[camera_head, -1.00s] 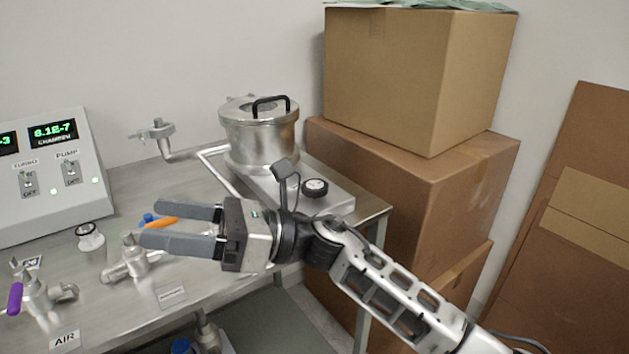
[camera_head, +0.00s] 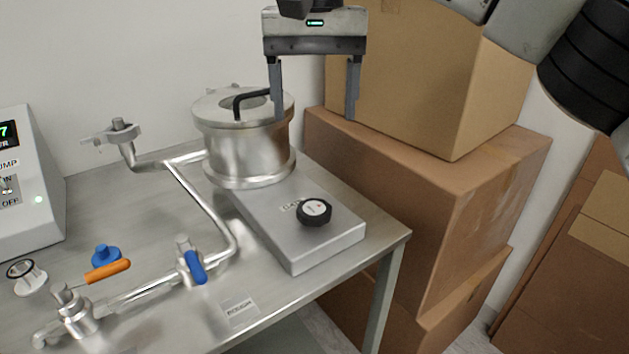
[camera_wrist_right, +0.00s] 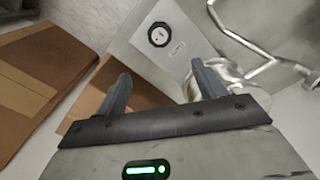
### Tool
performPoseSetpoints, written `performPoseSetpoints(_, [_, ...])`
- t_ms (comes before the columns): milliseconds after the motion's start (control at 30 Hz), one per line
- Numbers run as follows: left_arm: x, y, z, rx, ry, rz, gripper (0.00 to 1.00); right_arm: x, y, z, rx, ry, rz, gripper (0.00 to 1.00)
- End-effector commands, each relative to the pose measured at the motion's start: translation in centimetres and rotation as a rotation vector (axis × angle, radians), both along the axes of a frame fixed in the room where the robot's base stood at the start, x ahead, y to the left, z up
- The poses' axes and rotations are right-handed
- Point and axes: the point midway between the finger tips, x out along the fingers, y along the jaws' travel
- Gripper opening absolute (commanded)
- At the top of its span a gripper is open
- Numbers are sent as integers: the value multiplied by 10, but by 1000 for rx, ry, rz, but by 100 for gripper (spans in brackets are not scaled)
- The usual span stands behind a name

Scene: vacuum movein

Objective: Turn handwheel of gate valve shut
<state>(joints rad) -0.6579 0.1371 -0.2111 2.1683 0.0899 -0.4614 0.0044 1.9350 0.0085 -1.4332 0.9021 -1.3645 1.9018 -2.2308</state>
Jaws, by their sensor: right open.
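The gate valve is a flat grey metal box (camera_head: 300,248) on the steel table, joined to the lidded chamber. Its handwheel (camera_head: 314,211) is a small black knob with a white cap, on top of the box. In the right wrist view the handwheel (camera_wrist_right: 160,35) shows beyond the fingers. My right gripper (camera_head: 313,117) is open and empty, its fingers pointing down. It appears above the handwheel in the head view, apart from it, and one finger overlaps the chamber's edge. It also shows in the right wrist view (camera_wrist_right: 160,73). My left gripper is not in view.
The steel chamber (camera_head: 250,150) has a black lid handle. Stacked cardboard boxes (camera_head: 430,180) stand close at the table's right edge.

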Motion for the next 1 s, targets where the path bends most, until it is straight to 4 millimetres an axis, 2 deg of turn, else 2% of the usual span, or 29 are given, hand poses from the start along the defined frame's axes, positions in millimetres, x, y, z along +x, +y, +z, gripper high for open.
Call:
performPoseSetpoints(100, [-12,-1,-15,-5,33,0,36,0,-1,-22,0,4,1,70])
performPoseSetpoints(233, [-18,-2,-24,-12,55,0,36,0,-1,-50,0,5,0,70])
performPoseSetpoints(600, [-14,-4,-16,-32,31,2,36,-1,0,-125,2,5,-2,70])
performPoseSetpoints(800, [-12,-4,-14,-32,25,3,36,0,0,-147,3,3,-2,70])
performPoseSetpoints(1000, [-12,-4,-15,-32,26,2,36,0,0,-154,3,2,-2,70])
